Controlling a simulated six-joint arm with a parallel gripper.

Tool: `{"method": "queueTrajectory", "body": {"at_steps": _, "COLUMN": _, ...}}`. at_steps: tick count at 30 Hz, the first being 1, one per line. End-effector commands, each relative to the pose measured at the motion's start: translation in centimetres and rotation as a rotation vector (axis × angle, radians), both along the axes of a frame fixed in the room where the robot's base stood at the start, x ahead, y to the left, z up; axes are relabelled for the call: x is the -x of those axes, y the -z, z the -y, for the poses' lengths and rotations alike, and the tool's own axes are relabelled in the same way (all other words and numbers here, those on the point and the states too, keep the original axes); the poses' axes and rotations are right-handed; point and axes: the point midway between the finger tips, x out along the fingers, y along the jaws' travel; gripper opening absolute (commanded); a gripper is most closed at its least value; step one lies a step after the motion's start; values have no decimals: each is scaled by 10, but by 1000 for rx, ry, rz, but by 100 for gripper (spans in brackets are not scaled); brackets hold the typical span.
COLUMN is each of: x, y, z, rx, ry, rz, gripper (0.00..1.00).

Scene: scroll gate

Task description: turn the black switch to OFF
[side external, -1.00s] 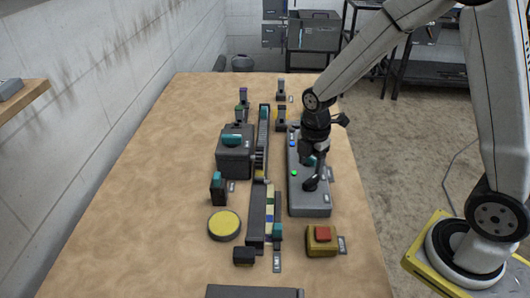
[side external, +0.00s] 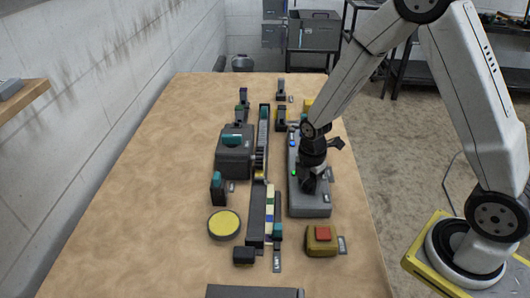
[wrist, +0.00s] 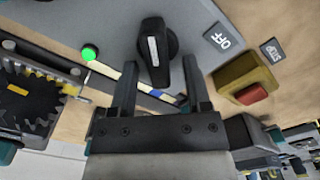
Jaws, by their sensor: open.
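The black switch (wrist: 156,42) is a rotary knob with a white pointer line, mounted on the grey panel box (side external: 310,203). In the wrist view it stands close beyond my fingertips, its long handle running roughly up and down the picture. The OFF label (wrist: 223,37) lies to its right, and the pointer line does not aim at that label. My gripper (wrist: 161,72) is open, its two fingers apart on either side of the handle's lower end. I cannot tell whether they touch it. In the side view my gripper (side external: 310,182) is low over the panel's near part and largely hides the switch.
A green light (wrist: 90,52) is on the panel left of the switch. A yellow box with a red button (side external: 322,233) and its STOP label (wrist: 271,50) are close by. A dark rail (side external: 257,210) and a yellow round pad (side external: 224,224) lie left of the panel.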

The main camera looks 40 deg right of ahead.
Motion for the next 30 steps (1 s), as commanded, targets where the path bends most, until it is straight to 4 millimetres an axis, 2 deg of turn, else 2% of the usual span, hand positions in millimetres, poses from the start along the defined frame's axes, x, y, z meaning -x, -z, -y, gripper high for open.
{"method": "queueTrajectory", "body": {"at_steps": 4, "x": 0, "y": 0, "z": 0, "rx": 0, "ry": 0, "rz": 0, "gripper": 62}}
{"method": "queueTrajectory", "body": {"at_steps": 9, "x": 0, "y": 0, "z": 0, "rx": 0, "ry": 0, "rz": 1, "gripper": 8}}
{"method": "queueTrajectory", "body": {"at_steps": 10, "x": 0, "y": 0, "z": 0, "rx": 0, "ry": 0, "rz": 1, "gripper": 0}}
{"method": "queueTrajectory", "body": {"at_steps": 22, "x": -1, "y": 0, "z": 0, "rx": 0, "ry": 24, "rz": 1, "gripper": 0}}
{"method": "queueTrajectory", "body": {"at_steps": 30, "x": -2, "y": -1, "z": 0, "rx": 0, "ry": 137, "rz": 1, "gripper": 0}}
